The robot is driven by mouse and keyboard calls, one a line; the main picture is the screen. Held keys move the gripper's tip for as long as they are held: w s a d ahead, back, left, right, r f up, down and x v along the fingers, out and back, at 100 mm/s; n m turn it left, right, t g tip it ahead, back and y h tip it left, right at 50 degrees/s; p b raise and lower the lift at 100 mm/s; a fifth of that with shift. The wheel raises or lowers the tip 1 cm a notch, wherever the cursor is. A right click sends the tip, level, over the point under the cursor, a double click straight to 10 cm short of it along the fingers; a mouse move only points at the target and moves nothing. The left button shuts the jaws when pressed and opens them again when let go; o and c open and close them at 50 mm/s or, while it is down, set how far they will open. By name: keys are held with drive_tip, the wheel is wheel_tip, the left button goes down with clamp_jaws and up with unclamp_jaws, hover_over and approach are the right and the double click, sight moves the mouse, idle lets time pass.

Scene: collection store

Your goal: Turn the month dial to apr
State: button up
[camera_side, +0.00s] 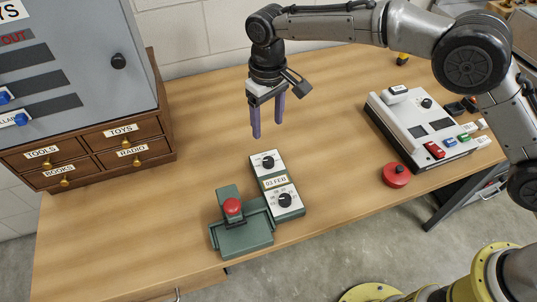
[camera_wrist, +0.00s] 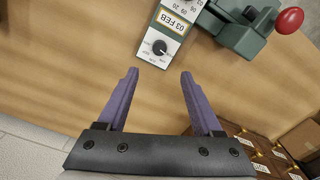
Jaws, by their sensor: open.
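The green-and-white date unit (camera_side: 263,178) stands on the table, its window (camera_side: 276,182) reading 03 FEB. A black dial (camera_side: 267,161) sits at its far end and another (camera_side: 284,199) at its near end. In the wrist view the far-end dial (camera_wrist: 160,47) lies just beyond my fingertips; its small surrounding labels are unreadable. Numbers such as 09 and 20 show past the window, around the other dial, which is mostly out of frame. My gripper (camera_side: 269,136), with purple fingers, is open and empty above the table, behind the unit; it also shows in the wrist view (camera_wrist: 159,74).
A green press with a red knob (camera_side: 233,207) stands against the unit's left side. A drawer cabinet (camera_side: 100,152) and grey panel are at left. A white control box (camera_side: 425,128) and red button (camera_side: 396,175) are at right. Bare wood surrounds the unit's far end.

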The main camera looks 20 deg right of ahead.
sight(268, 160)
wheel_tip(268, 160, down, 13)
drive_tip(key=shift+r, duration=0.1)
idle(0.3)
clamp_jaws()
